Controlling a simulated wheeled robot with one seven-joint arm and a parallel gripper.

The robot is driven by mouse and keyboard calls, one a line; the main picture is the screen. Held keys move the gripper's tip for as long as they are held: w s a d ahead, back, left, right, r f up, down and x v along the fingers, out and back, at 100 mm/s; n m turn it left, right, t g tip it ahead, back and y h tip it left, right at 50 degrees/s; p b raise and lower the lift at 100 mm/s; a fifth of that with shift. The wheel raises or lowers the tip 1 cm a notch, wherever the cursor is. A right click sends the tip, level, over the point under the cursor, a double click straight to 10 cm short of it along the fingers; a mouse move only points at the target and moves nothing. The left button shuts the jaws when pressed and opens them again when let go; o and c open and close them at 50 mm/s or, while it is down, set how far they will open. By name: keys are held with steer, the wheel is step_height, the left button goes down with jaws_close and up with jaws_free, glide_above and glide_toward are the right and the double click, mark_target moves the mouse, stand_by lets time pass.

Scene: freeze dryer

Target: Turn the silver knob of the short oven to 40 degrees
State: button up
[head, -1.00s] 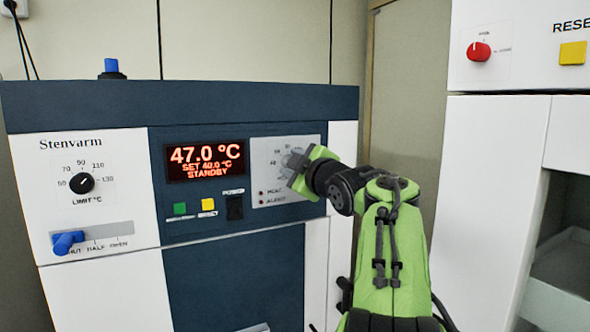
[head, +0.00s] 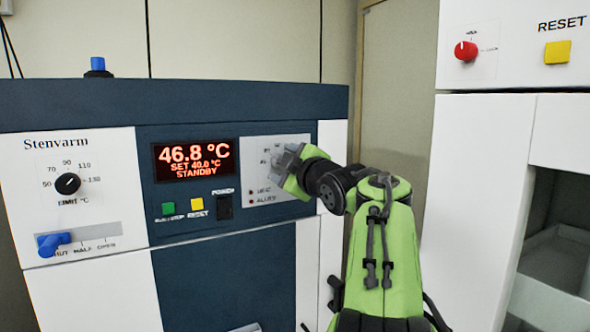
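The short oven (head: 120,112) has a dark blue top and a white and blue front marked Stenvarm. Its display (head: 195,160) reads 46.8 °C, SET 40.0 °C, STANDBY. My gripper (head: 286,166) is in front of the dial panel (head: 262,150) right of the display. The silver knob is largely or wholly hidden behind it; grey parts there cannot be told apart as knob or finger. Most of the dial's scale is covered too. I cannot tell whether the fingers are shut on the knob.
A black limit knob (head: 68,183) and a blue lever (head: 54,243) are at the left. Green (head: 168,208) and yellow (head: 196,203) buttons and a black power switch (head: 224,207) sit below the display. A white unit with a red knob (head: 466,51) stands right.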

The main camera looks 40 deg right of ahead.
steer(key=b+v, duration=0.2)
steer(key=v, duration=1.3)
steer(key=shift+s+a, duration=0.1)
steer(key=shift+a, duration=0.05)
